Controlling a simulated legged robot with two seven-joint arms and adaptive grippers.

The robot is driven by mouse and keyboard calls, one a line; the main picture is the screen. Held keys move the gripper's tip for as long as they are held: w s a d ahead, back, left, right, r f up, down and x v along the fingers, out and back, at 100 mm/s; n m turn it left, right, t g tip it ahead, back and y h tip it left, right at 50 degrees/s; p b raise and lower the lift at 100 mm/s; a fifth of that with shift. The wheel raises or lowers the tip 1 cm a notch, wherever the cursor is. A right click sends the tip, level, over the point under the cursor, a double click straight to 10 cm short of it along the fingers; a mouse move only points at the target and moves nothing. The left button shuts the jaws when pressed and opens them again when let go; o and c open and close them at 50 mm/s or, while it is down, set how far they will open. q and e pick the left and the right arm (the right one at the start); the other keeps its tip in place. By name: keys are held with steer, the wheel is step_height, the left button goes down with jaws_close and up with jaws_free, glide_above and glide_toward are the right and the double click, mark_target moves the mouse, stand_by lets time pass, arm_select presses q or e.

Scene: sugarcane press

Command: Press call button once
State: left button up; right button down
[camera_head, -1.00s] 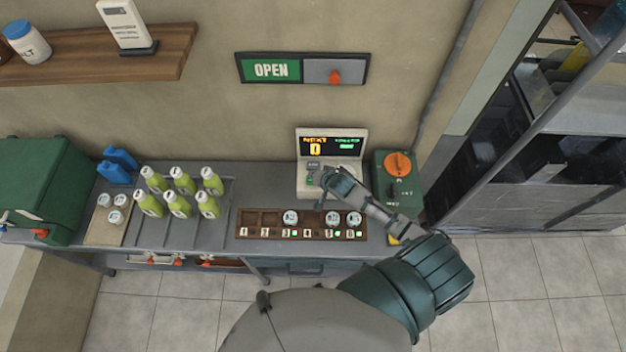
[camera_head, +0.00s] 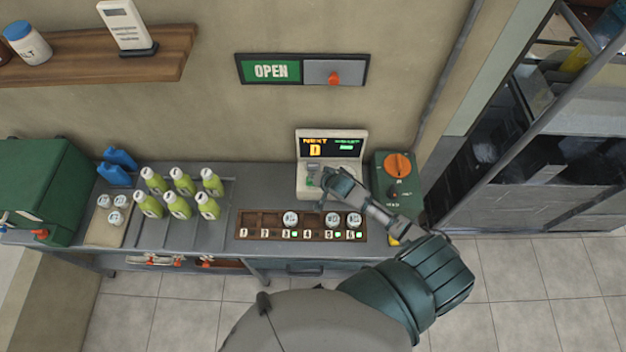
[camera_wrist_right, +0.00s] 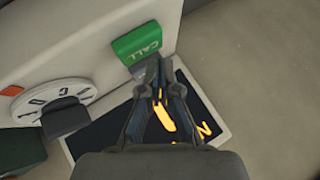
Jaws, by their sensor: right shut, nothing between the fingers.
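The call unit (camera_head: 333,146) is a pale box with a lit screen on the counter by the wall. Its call button shows as a green piece marked CALL (camera_wrist_right: 140,44) in the right wrist view, and as a small green patch (camera_head: 310,182) in the head view. My right gripper (camera_wrist_right: 154,64) is shut and empty, its fingertips close to the lower edge of the green piece; I cannot tell if they touch. In the head view the right gripper (camera_head: 326,182) is over the unit's front and hides part of it. My left gripper is not in view.
A green box with an orange knob (camera_head: 398,165) stands right of the unit. A wooden rack (camera_head: 262,221) with several round-topped items lies in front. Several green bottles (camera_head: 178,203) stand to the left. A white dial (camera_wrist_right: 62,98) shows in the wrist view.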

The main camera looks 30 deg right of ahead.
steer(key=shift+f, duration=0.1)
stand_by(0.3)
steer(key=shift+d+f, duration=0.1)
steer(key=shift+f, duration=0.15)
steer(key=shift+f, duration=0.55)
stand_by(0.6)
stand_by(0.4)
steer(key=shift+r+p, duration=0.7)
steer(key=shift+r, duration=0.25)
steer(key=shift+r, duration=2.5)
